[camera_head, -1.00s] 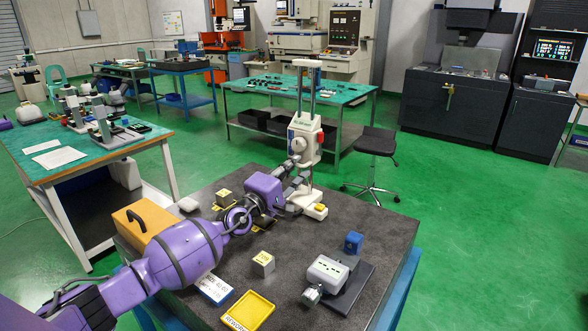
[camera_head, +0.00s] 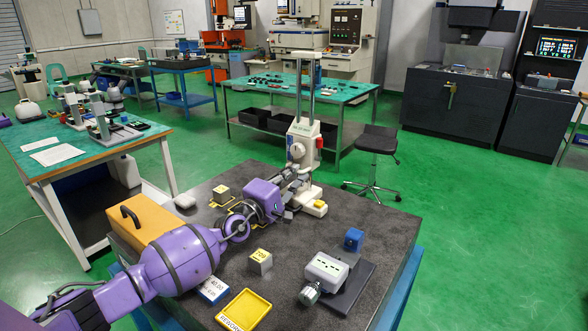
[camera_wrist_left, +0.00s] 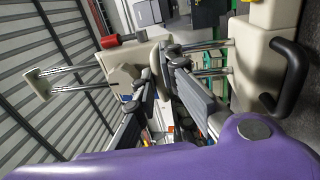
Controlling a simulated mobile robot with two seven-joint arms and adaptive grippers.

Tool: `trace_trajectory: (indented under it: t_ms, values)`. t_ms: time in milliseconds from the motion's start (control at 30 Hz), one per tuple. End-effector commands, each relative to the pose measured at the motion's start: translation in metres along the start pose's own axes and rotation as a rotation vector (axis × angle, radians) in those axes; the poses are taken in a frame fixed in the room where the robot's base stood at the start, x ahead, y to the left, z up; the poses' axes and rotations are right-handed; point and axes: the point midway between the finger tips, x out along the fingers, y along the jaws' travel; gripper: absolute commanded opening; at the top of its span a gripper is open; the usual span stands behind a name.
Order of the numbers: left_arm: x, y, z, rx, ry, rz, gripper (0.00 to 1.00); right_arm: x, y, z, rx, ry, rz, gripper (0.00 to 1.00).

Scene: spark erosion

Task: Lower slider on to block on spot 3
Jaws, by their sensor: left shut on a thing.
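The off-white slider (camera_head: 303,148) with its round dial and red knob sits on two upright steel columns (camera_head: 312,85) of the gauge stand. My left gripper (camera_head: 298,178) is at the slider's lower left side, shut on it. In the left wrist view, the slider (camera_wrist_left: 133,68) lies sideways against the gripper fingers (camera_wrist_left: 160,82). The stand's off-white base (camera_head: 312,207) rests on the dark plate. One small block (camera_head: 221,195) stands on a yellow-marked spot, another block (camera_head: 260,262) nearer the front. Space beneath the slider is partly hidden by my gripper. My right gripper is out of view.
An orange case (camera_head: 150,222) stands at the left of the dark plate (camera_head: 350,225). A yellow tray (camera_head: 244,311) and a white label (camera_head: 213,289) lie at the front. A grey device (camera_head: 326,270) and a blue block (camera_head: 353,240) stand at the right.

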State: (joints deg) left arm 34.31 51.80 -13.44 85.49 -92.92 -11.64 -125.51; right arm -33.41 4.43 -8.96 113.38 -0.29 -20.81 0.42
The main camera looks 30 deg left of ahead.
Motion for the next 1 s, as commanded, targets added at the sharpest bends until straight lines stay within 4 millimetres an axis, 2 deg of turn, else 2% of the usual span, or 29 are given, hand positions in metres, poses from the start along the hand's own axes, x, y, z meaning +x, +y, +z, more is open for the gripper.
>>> trace_trajectory:
  t_ms: [133, 167, 300, 667, 767, 1000]
  values:
    - [0.001, 0.007, 0.0, 0.003, 0.0, 0.008, 0.0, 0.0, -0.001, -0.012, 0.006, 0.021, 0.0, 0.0]
    - [0.002, 0.008, 0.0, 0.003, 0.0, 0.008, 0.12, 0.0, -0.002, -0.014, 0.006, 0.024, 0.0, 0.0]
    - [0.002, 0.008, 0.0, 0.003, 0.0, 0.009, 0.26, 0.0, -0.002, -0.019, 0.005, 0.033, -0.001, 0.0]
    - [-0.004, 0.006, -0.001, 0.001, 0.0, 0.006, 0.26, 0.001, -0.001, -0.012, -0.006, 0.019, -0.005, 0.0]
    - [-0.016, 0.005, -0.001, 0.001, 0.0, 0.005, 0.26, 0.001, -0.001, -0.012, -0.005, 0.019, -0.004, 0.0]
    - [-0.066, 0.005, 0.0, 0.003, -0.001, 0.004, 0.26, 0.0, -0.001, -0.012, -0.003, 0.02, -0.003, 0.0]
